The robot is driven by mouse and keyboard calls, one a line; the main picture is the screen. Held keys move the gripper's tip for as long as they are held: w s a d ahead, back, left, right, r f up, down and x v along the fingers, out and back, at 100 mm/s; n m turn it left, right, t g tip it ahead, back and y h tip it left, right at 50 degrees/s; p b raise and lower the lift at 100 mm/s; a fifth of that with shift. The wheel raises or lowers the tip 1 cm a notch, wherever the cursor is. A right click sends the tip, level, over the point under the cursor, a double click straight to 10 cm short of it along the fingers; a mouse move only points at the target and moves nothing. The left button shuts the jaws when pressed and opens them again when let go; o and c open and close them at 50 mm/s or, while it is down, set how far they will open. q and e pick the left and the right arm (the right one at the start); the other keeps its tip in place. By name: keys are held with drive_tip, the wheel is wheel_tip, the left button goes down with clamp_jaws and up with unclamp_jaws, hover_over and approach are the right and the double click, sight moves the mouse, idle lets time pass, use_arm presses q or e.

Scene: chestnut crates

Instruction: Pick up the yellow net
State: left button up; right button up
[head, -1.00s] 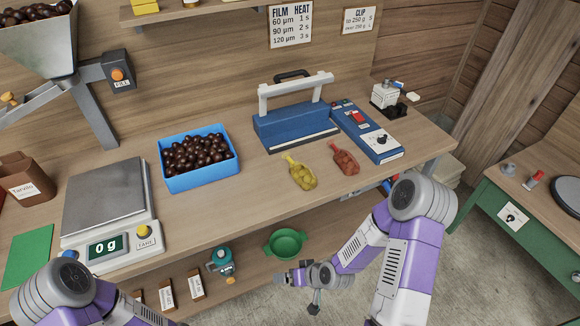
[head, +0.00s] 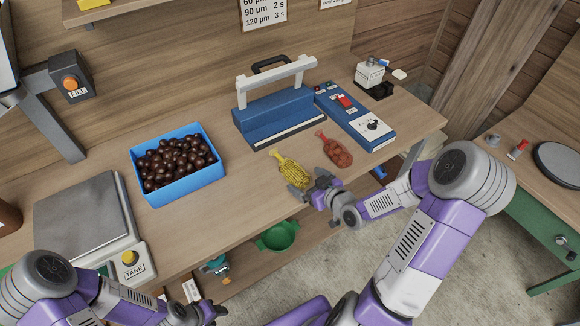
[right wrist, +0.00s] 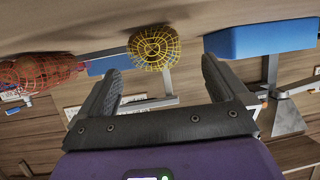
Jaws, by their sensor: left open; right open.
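The yellow net (head: 292,170), a mesh bag with its tied end toward the back left, lies on the bench in front of the blue sealer. It also shows in the right wrist view (right wrist: 153,45), ahead of the fingertips and roughly centred between them. My right gripper (head: 314,188) is open and empty, just to the front right of the yellow net and apart from it. Its two dark fingers also show in the right wrist view (right wrist: 160,72). My left gripper (head: 208,313) is low at the bottom of the head view, in front of the bench and away from the net.
A red net (head: 336,151) lies close to the right of the yellow one. Behind stand the blue sealer (head: 282,118) and its control box (head: 357,120). A blue crate of chestnuts (head: 182,190) and a scale (head: 85,220) are at left. A green bowl (head: 277,236) sits below.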

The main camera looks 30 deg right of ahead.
sight(297, 174)
drive_tip(key=x, duration=0.2)
drive_tip(key=b+x, duration=0.1)
drive_tip(key=x, duration=0.2)
drive_tip(key=shift+w+d+f+b, duration=0.15)
drive_tip(key=shift+f+b, duration=0.15)
drive_tip(key=shift+f, duration=0.15)
drive_tip(key=shift+w+f, duration=0.1)
drive_tip(key=shift+w, duration=0.35)
drive_tip(key=c, duration=1.3)
